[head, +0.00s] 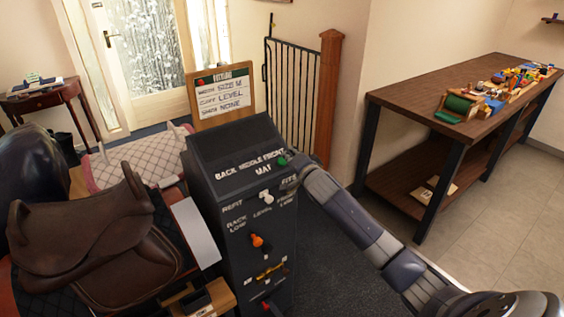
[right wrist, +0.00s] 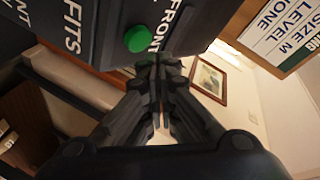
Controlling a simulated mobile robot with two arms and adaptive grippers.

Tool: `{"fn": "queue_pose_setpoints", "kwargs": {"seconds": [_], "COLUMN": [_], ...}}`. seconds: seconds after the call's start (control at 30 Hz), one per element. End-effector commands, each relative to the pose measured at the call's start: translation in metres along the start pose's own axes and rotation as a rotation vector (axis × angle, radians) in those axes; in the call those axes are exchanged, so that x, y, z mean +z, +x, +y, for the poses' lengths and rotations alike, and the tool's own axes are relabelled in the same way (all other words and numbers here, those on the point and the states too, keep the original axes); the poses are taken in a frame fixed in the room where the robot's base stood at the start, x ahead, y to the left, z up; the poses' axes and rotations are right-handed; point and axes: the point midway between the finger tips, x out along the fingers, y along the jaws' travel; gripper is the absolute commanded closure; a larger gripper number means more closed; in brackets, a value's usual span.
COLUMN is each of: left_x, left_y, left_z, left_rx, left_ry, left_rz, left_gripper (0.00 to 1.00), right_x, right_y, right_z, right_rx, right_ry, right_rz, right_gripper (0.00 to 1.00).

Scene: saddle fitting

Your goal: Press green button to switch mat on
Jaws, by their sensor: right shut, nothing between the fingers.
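The green button (head: 282,161) is on the upper right edge of the dark control cabinet (head: 215,180), beside the words "FRONT" and "MAT". My right gripper (head: 290,178) is at the cabinet's upper right, just by the button, and partly hides that corner. In the right wrist view the green button (right wrist: 138,39) shows round and uncovered, just above and left of the fingertips (right wrist: 158,62). The fingers are shut together and empty. I cannot tell whether they touch the cabinet. The mat is not clearly identifiable. My left gripper is not in view.
A brown saddle (head: 95,240) stands left of the cabinet. The cabinet front has a white switch (head: 265,196), an orange knob (head: 257,240) and a red-handled lever (head: 270,308). A sign board (head: 222,95) stands behind. A wooden workbench (head: 440,100) with small coloured items is at right.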

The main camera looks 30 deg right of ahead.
Motion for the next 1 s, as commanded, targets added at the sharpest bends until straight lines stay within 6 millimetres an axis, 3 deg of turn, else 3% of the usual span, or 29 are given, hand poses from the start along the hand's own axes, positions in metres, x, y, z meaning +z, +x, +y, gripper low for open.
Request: {"fn": "queue_pose_setpoints", "kwargs": {"seconds": [1.0], "left_x": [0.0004], "left_y": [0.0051], "left_z": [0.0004], "left_rx": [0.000], "left_ry": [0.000], "left_rz": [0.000], "left_gripper": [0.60], "right_x": [0.0042], "right_y": [0.0061], "right_z": [0.0042], "right_rx": [0.000], "right_ry": [0.001], "right_rz": [0.000], "right_gripper": [1.00]}}
